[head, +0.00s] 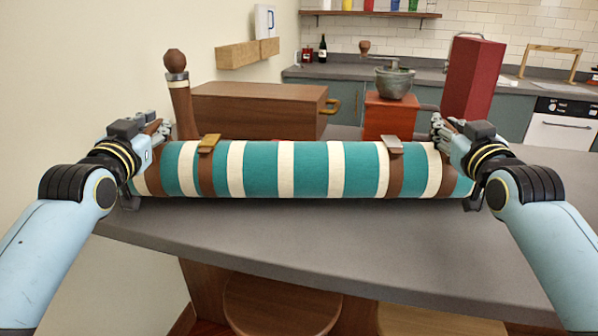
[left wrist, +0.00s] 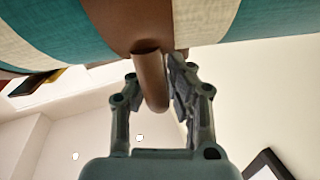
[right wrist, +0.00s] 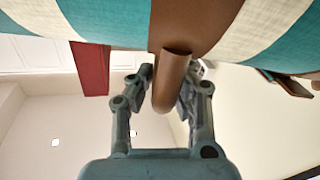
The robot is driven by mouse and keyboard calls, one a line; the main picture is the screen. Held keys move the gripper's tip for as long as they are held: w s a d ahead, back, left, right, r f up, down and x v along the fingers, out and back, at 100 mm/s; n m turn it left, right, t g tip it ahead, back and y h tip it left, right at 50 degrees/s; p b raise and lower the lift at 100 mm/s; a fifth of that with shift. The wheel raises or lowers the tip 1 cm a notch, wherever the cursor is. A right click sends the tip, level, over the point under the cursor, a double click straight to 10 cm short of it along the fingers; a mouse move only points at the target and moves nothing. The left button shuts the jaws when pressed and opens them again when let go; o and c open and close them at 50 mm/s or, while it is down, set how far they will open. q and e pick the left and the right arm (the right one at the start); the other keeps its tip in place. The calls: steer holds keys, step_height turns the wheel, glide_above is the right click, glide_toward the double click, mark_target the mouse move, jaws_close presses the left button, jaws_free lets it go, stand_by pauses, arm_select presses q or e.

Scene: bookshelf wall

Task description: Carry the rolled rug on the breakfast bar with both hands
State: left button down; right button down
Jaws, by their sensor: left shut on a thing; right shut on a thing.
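The rolled rug (head: 310,168), striped teal, cream and brown, lies level across the breakfast bar (head: 330,240) near its front edge. I cannot tell whether it touches the top. Two brown straps with buckles go round it. My left gripper (head: 152,130) is at its left end, shut on a brown loop handle (left wrist: 152,85), which shows between the fingers in the left wrist view. My right gripper (head: 447,130) is at its right end, shut on a matching brown handle (right wrist: 172,80) seen in the right wrist view. The handles are mostly hidden in the head view.
Behind the rug stand a brown wooden box (head: 255,110), a wooden pepper mill (head: 179,90), a grinder (head: 393,80) on a red-brown base and a tall red box (head: 473,75). Stools (head: 280,305) sit below the bar's front. The bar top in front of the rug is clear.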

arm_select(q)
steer(key=shift+d+f+b, duration=0.15)
steer(key=shift+f+b, duration=0.2)
steer(key=shift+b, duration=0.1)
arm_select(e)
steer(key=shift+a+f, duration=0.15)
steer(key=shift+f, duration=0.2)
arm_select(q)
steer(key=c, duration=1.3)
jaws_free()
arm_select(e)
steer(key=c, duration=1.3)
jaws_free()
arm_select(q)
steer(key=shift+r, duration=0.1)
steer(key=o, duration=0.8)
steer(key=shift+a+r, duration=0.15)
steer(key=shift+a, duration=0.05)
arm_select(e)
steer(key=shift+f, duration=0.1)
arm_select(q)
steer(key=shift+s+a, duration=0.1)
arm_select(e)
steer(key=shift+s, duration=0.1)
